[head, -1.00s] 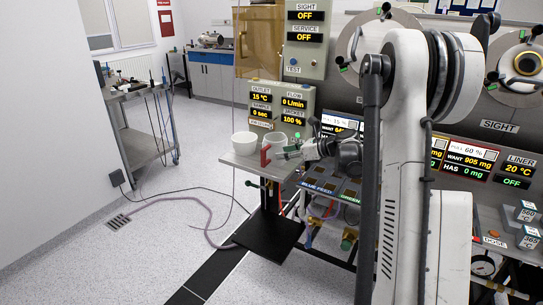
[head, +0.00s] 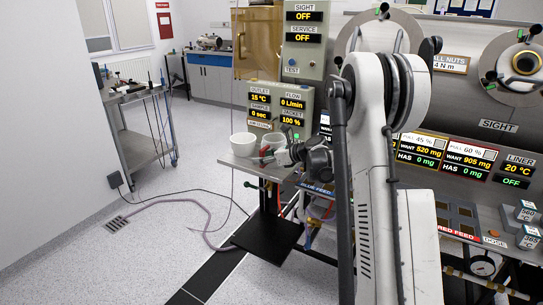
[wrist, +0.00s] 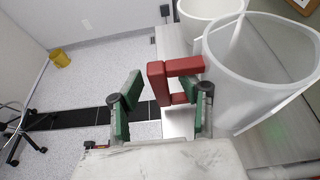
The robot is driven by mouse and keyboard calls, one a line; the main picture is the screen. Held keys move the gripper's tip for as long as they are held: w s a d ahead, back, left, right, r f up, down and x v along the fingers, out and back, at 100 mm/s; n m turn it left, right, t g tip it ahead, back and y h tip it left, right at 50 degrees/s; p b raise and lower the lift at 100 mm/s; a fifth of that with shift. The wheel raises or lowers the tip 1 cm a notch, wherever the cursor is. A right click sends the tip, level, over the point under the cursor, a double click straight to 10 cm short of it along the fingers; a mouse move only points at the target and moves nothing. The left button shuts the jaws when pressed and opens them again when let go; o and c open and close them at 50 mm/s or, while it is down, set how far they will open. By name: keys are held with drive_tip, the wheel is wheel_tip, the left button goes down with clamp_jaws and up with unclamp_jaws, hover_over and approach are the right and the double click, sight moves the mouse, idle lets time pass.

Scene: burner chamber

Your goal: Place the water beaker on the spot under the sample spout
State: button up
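A translucent beaker (wrist: 262,70) with a red handle (wrist: 157,84) stands at the right in the wrist view. I cannot make out its contents. In the head view the beaker (head: 273,140) stands on a small grey shelf (head: 238,165), partly hidden by my gripper. My gripper (wrist: 163,108) is open, its green finger pads on either side of the handle's upright bar. A gap shows between the left pad and the bar. The right pad is close to the beaker's wall, inside the handle's loop. The sample spout and the spot under it cannot be made out clearly.
A second white vessel (head: 239,145) stands just left of the beaker on the shelf. A control box (head: 279,108) with displays is behind them. The blue feed panel (head: 317,188) lies to the right. Open floor (head: 165,235) lies to the left, with a hose on it.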

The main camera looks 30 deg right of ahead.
clamp_jaws()
drive_tip(key=shift+r, duration=0.2)
idle(0.3)
drive_tip(key=shift+r, duration=0.65)
drive_tip(key=s+d, duration=0.4)
drive_tip(key=s, duration=0.3)
drive_tip(key=s+d, duration=0.5)
drive_tip(key=s, duration=0.3)
drive_tip(key=shift+s+d+p, duration=0.15)
drive_tip(key=shift+s+p, duration=0.15)
drive_tip(key=shift+p, duration=0.15)
